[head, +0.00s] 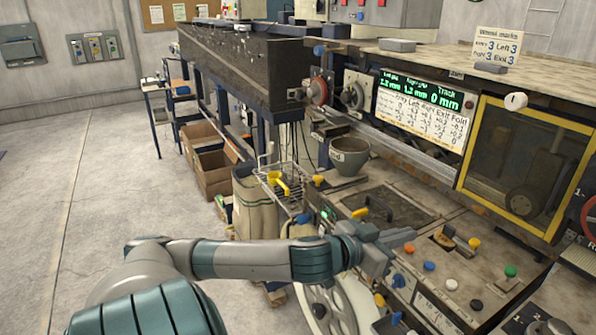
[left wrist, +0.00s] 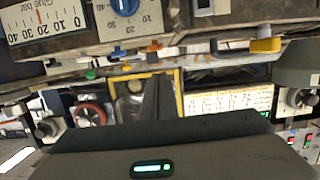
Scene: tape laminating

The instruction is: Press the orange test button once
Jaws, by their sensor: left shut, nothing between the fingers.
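The control panel (head: 430,285) carries several coloured buttons. One orange button (head: 474,243) sits toward its right, beside a lever. Another orange-red button (head: 409,248) sits close to my left gripper (head: 408,236). The labels are too small to read, so I cannot tell which is the test button. My left gripper is shut and empty, reaching from the left over the panel, with its tips just above and beside the nearer orange button. Contact cannot be made out. In the left wrist view, an orange knob (left wrist: 154,46) shows near the top. My right gripper is not in view.
Blue (head: 429,266), white (head: 451,284), black (head: 476,305) and green (head: 511,271) buttons stand nearby. A grey pot (head: 349,157) and a yellow-framed window (head: 525,165) lie behind. A lit display (head: 420,90) is above. Open floor (head: 60,200) lies left.

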